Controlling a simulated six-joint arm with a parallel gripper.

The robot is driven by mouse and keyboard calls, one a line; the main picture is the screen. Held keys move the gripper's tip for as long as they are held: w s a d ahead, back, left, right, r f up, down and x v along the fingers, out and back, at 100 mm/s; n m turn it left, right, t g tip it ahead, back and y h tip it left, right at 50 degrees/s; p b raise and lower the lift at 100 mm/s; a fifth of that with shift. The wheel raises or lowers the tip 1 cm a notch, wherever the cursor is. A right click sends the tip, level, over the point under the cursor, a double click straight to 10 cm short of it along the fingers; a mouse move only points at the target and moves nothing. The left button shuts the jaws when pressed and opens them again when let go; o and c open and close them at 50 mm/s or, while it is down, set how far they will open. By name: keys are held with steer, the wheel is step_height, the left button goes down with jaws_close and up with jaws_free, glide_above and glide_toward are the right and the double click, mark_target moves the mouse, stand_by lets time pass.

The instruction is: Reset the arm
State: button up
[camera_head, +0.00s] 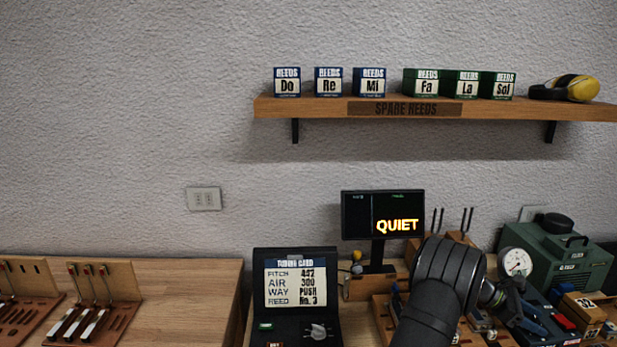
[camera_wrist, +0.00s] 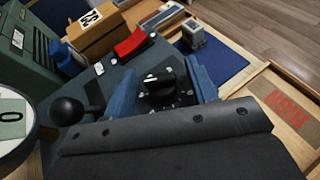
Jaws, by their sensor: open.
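My gripper (camera_head: 524,310) is at the lower right in the head view, with my dark arm reaching in from the bottom edge. In the wrist view its two blue fingers (camera_wrist: 162,92) stand apart on either side of a black knob (camera_wrist: 160,84) on a dark panel. I cannot tell whether the fingers touch the knob. A red rocker switch (camera_wrist: 134,43) and a black ball handle (camera_wrist: 67,111) show beside them.
A green machine (camera_head: 560,258) and a round gauge (camera_head: 515,263) stand close to my gripper. A display reading QUIET (camera_head: 383,214) and a tuning card box (camera_head: 296,285) stand left of my arm. A shelf (camera_head: 300,106) holds several reed boxes. The left bench (camera_head: 190,290) has bare room.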

steer(key=v, duration=1.6)
steer(key=shift+w+r, duration=0.1)
steer(key=shift+r, duration=0.1)
steer(key=x, duration=1.7)
steer(key=shift+f, duration=0.2)
steer(key=shift+a+r+n+t+h, duration=0.15)
steer(key=shift+n+t+h, duration=0.15)
steer(key=shift+n+t, duration=0.45)
steer(key=n+t, duration=0.3)
steer(key=shift+t+h, duration=0.25)
steer(key=shift+h, duration=0.15)
steer(key=shift+n+t, duration=0.55)
steer(key=shift+t, duration=0.15)
steer(key=w+a+r+m, duration=0.1)
steer(key=a+r, duration=0.3)
steer(key=a, duration=0.5)
steer(key=w+a+r+m, duration=0.2)
steer(key=a+r, duration=0.3)
steer(key=a, duration=0.4)
steer(key=shift+w+r+y, duration=0.25)
steer(key=shift+w+y, duration=0.1)
steer(key=shift+y, duration=0.05)
